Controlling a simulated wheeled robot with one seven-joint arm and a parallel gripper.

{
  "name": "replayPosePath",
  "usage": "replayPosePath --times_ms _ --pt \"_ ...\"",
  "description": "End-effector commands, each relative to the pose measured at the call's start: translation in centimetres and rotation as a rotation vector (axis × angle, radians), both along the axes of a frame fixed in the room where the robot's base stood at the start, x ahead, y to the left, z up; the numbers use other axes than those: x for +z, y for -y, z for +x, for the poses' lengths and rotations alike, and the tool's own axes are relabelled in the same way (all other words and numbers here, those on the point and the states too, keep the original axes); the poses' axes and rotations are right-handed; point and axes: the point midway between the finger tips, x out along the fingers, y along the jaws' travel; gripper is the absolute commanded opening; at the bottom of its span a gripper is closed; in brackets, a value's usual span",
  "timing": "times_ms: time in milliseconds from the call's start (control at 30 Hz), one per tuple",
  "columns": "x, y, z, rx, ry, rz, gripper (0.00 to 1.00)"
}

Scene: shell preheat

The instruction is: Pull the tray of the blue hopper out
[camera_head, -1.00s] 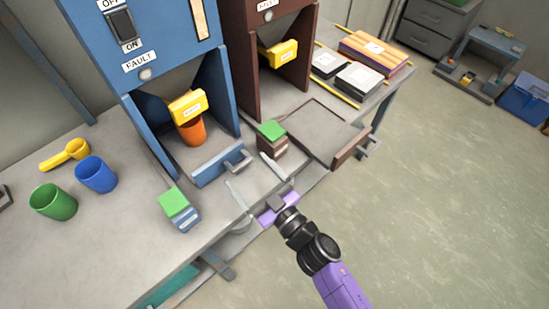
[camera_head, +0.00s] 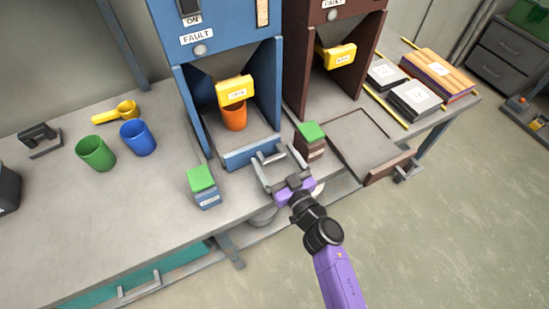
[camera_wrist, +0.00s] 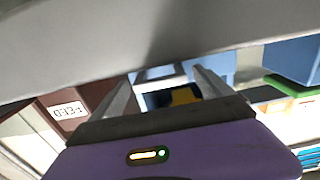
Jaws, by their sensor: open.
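The blue hopper (camera_head: 190,85) stands on the bench. Its tray has a blue front (camera_head: 243,154) at the hopper's mouth, with a grey handle (camera_head: 268,155) on it. An orange cup (camera_head: 235,118) stands behind this front, under the yellow gate (camera_head: 234,91). My gripper (camera_head: 276,157) is open, with its fingers spread on either side of the handle; I cannot tell whether they touch it. In the wrist view my gripper (camera_wrist: 168,88) shows both fingers apart, with blue and yellow parts seen between them.
A green-topped block (camera_head: 202,187) stands left of the tray and another (camera_head: 310,140) close to its right. The brown hopper's tray (camera_head: 360,140) is out over the bench. Green (camera_head: 95,153) and blue (camera_head: 138,138) cups and a yellow scoop (camera_head: 116,112) are at left.

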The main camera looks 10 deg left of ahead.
Motion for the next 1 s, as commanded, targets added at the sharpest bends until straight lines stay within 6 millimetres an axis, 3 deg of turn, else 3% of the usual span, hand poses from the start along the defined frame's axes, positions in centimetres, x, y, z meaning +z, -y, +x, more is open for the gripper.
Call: replayPosePath --times_ms 333,800,1000 --pt "0.03 -0.31 0.43 0.000 0.000 0.000 0.90" --pt "0.02 -0.28 0.41 0.000 0.000 0.000 0.00" --pt "0.04 -0.09 0.13 0.000 -0.001 -0.001 0.00"
